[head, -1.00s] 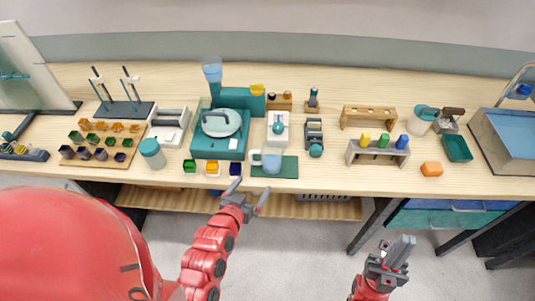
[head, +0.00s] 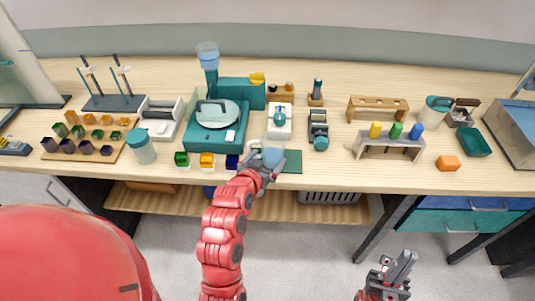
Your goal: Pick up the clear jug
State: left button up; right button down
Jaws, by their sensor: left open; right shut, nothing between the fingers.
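The clear jug (head: 273,154) stands upright on a dark green mat (head: 293,162) near the front edge of the bench, with a bluish tint inside. My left gripper (head: 263,166) is open at the jug's front left side. The gripper hides the jug's lower part, and I cannot tell whether the fingers touch it. My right gripper (head: 401,266) is shut and empty, low in front of the bench.
A teal machine (head: 216,125) stands behind and left of the jug. Small green, yellow and blue cubes (head: 207,161) sit along the front edge. A white device (head: 279,121) is just behind the jug. An orange block (head: 448,163) lies further right.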

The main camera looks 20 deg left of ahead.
aim_at(269, 157)
pick_arm(q)
jog(key=shift+w, duration=0.3)
jog(key=p+x, duration=0.2)
jog(key=x, duration=0.2)
jog(key=shift+w+f, duration=0.15)
jog(key=shift+f, duration=0.05)
jog(key=c, duration=1.3)
